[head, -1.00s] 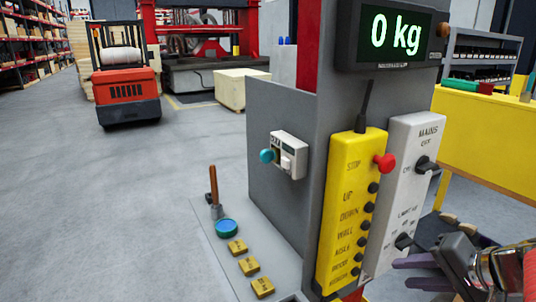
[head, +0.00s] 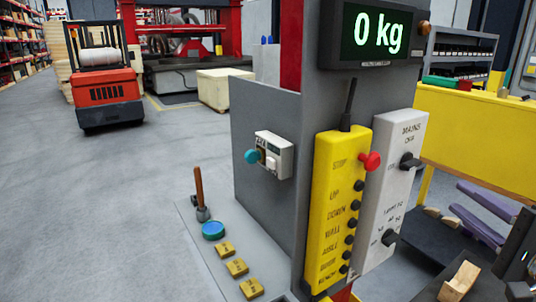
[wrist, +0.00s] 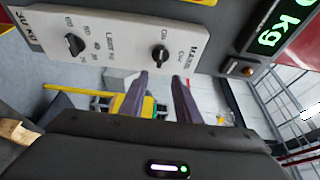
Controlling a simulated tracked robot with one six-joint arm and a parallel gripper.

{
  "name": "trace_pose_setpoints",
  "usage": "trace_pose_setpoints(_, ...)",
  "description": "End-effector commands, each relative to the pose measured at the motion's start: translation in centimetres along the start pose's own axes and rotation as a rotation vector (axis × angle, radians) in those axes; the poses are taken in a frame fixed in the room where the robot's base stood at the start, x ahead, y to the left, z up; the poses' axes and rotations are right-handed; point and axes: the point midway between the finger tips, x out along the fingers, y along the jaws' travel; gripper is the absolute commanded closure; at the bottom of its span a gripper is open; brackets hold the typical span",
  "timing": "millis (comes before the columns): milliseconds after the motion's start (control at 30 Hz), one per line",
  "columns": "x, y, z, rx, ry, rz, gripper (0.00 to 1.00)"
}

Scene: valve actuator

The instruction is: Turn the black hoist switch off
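A white control box (head: 395,185) is mounted on the grey post beside a yellow pendant. Its upper black switch (head: 409,161) sits under the word MAINS; a lower black switch (head: 389,237) sits beside small lettering. I cannot read the word hoist on either. In the wrist view, the mains switch (wrist: 159,55) appears just beyond the fingertips, and the lower switch (wrist: 75,45) lies to the left. My gripper (head: 457,198), with two purple fingers, is open and empty, to the right of the box and apart from it. The fingers also show in the wrist view (wrist: 160,76).
The yellow pendant (head: 337,205) has a red stop button (head: 370,161) and several black buttons. A 0 kg display (head: 378,38) hangs above. A small box with a teal knob (head: 251,156) is on the grey side panel. A yellow bench (head: 480,140) stands behind my gripper.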

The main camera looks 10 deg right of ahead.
Motion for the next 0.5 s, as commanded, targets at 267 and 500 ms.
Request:
trace_pose_setpoints(267,0.6,0.0,0.1,-0.001,-0.003,0.001,0.7)
trace_pose_setpoints(500,2.6,0.1,0.2,-0.001,-0.007,0.002,0.7)
